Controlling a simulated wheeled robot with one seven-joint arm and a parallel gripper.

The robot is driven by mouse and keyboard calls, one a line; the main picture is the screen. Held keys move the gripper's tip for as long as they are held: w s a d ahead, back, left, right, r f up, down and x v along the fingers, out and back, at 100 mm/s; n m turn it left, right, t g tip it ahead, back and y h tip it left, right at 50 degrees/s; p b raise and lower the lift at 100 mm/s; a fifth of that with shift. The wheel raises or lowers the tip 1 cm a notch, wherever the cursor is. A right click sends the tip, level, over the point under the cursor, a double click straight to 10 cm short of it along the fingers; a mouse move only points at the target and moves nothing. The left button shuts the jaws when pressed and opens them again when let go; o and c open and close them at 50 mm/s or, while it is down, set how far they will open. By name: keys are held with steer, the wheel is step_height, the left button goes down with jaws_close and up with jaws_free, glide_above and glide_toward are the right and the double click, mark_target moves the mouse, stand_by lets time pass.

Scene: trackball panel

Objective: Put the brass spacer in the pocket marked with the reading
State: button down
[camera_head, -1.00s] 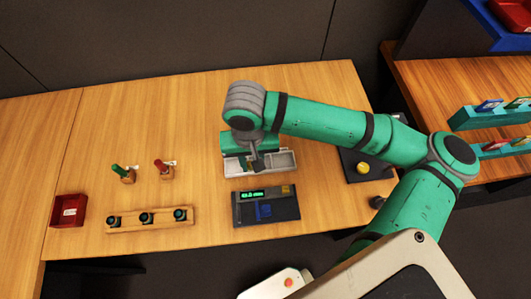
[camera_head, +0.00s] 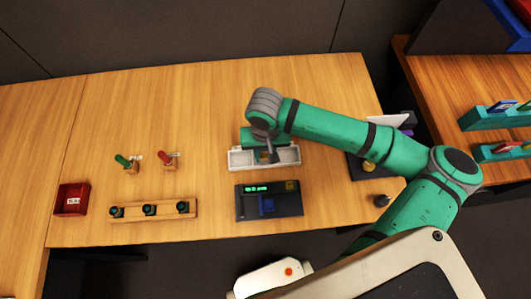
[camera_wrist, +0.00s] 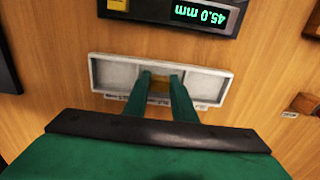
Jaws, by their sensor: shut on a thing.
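My gripper (camera_wrist: 160,82) is shut on the brass spacer (camera_wrist: 160,87), a small yellowish piece seen between the green fingertips in the wrist view. The fingers are over the middle of a pale grey pocket tray (camera_wrist: 228,75), which also shows in the head view (camera_head: 292,155). I cannot tell whether the spacer touches the tray floor. The tray's near-edge labels are too small to read and partly hidden by the fingers. The dark readout device (camera_wrist: 175,22) shows 45.0 mm, upside down in the wrist view; it also shows in the head view (camera_head: 268,205).
A red bin (camera_head: 72,200) and a wooden rack (camera_head: 155,210) with dark round pieces are at left. A green-handled (camera_head: 123,160) and a red-handled item (camera_head: 166,157) stand behind the rack. A dark knob (camera_head: 381,201) is at right. Bare table lies left of the tray.

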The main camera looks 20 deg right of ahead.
mark_target(264, 157)
steer(key=shift+a+f, duration=0.1)
steer(key=c, duration=1.7)
jaws_free()
steer(key=shift+c, duration=0.2)
step_height(264, 157, up, 12)
